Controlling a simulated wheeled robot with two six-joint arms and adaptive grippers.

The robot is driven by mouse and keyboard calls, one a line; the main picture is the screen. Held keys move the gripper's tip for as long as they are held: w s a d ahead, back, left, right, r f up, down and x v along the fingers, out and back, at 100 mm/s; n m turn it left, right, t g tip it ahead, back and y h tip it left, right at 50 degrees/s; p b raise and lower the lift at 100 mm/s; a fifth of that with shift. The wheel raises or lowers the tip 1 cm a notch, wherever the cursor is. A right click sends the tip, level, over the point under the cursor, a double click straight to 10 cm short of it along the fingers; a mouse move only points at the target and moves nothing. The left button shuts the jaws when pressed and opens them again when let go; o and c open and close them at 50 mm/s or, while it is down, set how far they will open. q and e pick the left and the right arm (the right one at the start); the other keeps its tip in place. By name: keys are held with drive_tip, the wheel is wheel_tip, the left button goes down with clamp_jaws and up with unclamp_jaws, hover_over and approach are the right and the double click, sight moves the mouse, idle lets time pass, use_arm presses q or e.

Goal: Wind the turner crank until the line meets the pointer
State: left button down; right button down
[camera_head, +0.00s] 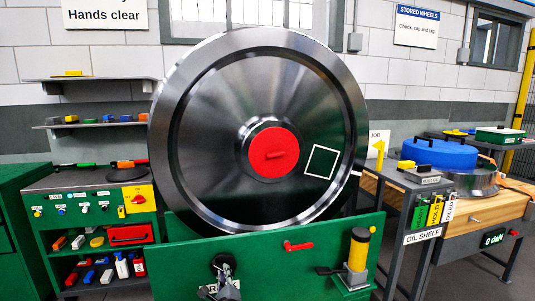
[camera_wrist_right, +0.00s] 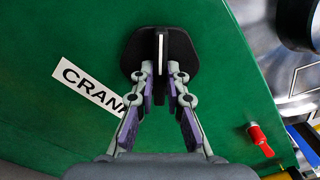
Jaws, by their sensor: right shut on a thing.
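The large steel wheel (camera_head: 215,150) stands upright behind the green turner panel (camera_head: 270,262), with a red hub (camera_head: 272,152) and a white square outline (camera_head: 321,161) on its face. A small white mark (camera_head: 356,173) shows at its right rim; I cannot tell whether this is the line or the pointer. The black crank (camera_head: 221,263) is on the panel's front, and also shows in the right wrist view (camera_wrist_right: 133,58). My right gripper (camera_head: 226,273) is shut on the crank, its fingers (camera_wrist_right: 161,78) on either side of a thin upright part. My left gripper is out of view.
The CRANK label (camera_wrist_right: 88,88) lies beside the crank.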

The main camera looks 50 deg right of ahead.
drive_tip(key=shift+f, duration=0.1)
drive_tip(key=shift+m+b, duration=0.9)
drive_tip(key=shift+m, duration=1.5)
drive_tip(key=m+b, duration=0.2)
drive_tip(key=m, duration=0.2)
drive_tip(key=shift+m, duration=0.3)
